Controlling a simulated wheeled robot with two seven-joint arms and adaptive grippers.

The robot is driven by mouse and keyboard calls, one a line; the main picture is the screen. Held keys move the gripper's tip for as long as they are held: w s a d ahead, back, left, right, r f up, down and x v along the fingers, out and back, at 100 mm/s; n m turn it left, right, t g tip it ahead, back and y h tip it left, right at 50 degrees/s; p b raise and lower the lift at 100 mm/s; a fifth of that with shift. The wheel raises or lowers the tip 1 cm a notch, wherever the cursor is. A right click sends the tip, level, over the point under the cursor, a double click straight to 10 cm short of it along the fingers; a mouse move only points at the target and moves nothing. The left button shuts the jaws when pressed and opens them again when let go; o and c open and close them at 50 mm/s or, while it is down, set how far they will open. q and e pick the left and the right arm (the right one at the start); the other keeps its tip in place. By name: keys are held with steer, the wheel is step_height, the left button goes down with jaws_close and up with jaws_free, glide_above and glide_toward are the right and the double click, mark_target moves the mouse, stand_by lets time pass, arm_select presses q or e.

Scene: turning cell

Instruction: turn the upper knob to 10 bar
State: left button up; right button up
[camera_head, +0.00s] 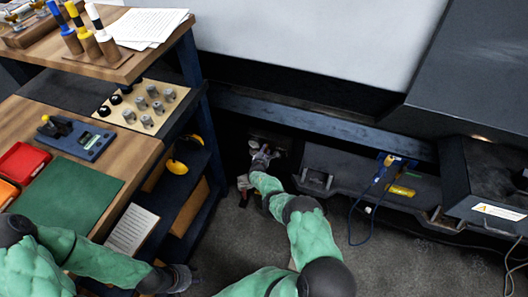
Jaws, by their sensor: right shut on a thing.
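My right gripper (262,154) is at a dark recess low on the machine, left of the grey ledge. It is shut on what appears to be the upper knob, which its fingers and wrist largely hide. Small grey and red parts (243,184) show just below and left of it. The scale and pointer for the bar reading are too small and covered to read. My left gripper (184,278) hangs low near the bottom of the shelf unit, away from the knob. Its fingers are too dark and small to tell their state.
A blue cable (352,212) hangs from the ledge on the right. The grey floor between is clear.

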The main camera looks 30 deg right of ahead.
steer(key=shift+s+d+f, duration=0.15)
steer(key=shift+s+d, duration=0.05)
stand_by(0.4)
steer(key=o, duration=1.1)
steer(key=shift+w+a, duration=0.1)
steer(key=shift+s+a+r, duration=0.3)
steer(key=shift+s+a, duration=0.05)
steer(key=shift+v, duration=5.45)
steer(key=shift+s+f, duration=0.1)
